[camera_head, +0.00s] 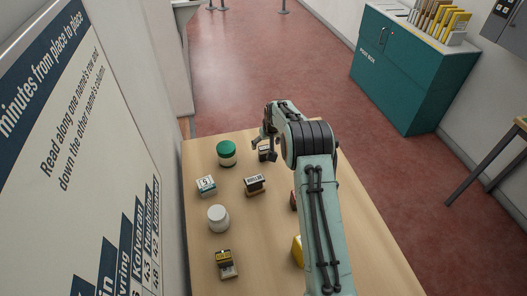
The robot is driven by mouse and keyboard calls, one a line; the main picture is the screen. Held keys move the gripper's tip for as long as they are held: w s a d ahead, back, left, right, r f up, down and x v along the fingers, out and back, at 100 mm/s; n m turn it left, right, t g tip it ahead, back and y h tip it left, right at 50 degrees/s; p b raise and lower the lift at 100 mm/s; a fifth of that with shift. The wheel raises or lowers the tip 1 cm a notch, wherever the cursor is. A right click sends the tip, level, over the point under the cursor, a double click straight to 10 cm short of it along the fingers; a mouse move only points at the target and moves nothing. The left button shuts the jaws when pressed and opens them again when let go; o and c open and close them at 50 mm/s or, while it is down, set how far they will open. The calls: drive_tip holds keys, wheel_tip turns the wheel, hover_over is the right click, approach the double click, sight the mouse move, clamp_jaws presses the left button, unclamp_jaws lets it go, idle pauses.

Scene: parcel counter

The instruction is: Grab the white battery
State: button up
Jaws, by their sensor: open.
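A small white block (206,186) with dark markings stands at the left of the wooden table; it looks most like a white battery, but its label is too small to read surely. My gripper (263,143) is open over the far part of the table, to the right of and beyond this block. A small dark item with a pale face (265,154) is just below my gripper, partly covered by it. I cannot tell whether the fingers touch it.
My arm partly hides a yellow thing (298,251). A printed board (90,150) borders the left.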

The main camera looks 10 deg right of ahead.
sight(264, 148)
drive_tip(key=x, duration=0.4)
drive_tip(key=shift+f, duration=0.25)
clamp_jaws()
